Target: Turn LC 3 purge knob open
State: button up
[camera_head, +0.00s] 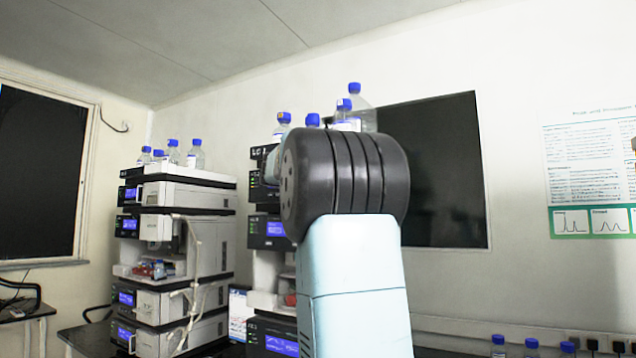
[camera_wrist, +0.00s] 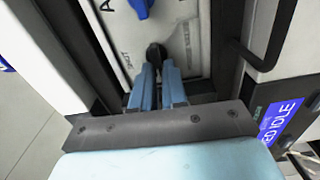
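A black knob (camera_wrist: 156,54) sits on a white panel (camera_wrist: 185,40) in the wrist view, with printed lettering beside it that I cannot fully read. My gripper (camera_wrist: 159,68) has two blue fingers pointing at the knob. Their tips are close together at its near end, and a dark part of it shows between them. I cannot tell whether they touch or clamp it. In the head view my arm covers the gripper, the knob and much of the middle instrument stack (camera_head: 266,230), whose label is partly hidden.
A blue knob (camera_wrist: 140,8) is above the black one. A dark handle (camera_wrist: 268,45) and a blue display (camera_wrist: 280,122) are at the right. Another instrument stack (camera_head: 175,255) stands left, topped with bottles (camera_head: 196,155). More bottles (camera_head: 355,110) top the middle stack.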

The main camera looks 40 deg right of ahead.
jog(key=o, duration=0.4)
jog(key=v, duration=1.3)
jog(key=shift+a+f, duration=0.1)
jog(key=shift+a, duration=0.3)
jog(key=shift+f, duration=0.1)
jog(key=s+a+f+m+y, duration=0.1)
jog(key=s+a+f+y, duration=0.4)
jog(key=f, duration=0.8)
jog(key=s+a+f+m+g+y, duration=0.1)
jog(key=s+a+f+y, duration=0.5)
jog(key=s+a+f, duration=0.5)
jog(key=s+a+f+m+y, duration=0.2)
jog(key=s+a+f+y, duration=0.3)
jog(key=f, duration=1.1)
jog(key=shift+s+a+y, duration=0.1)
jog(key=shift+s+a, duration=0.45)
jog(key=shift+s, duration=0.5)
jog(key=shift+s+a+y, duration=0.1)
jog(key=shift+s+a, duration=0.45)
jog(key=shift+s, duration=0.55)
jog(key=shift+s+a+y, duration=0.1)
jog(key=shift+s+a, duration=0.45)
jog(key=shift+s, duration=0.5)
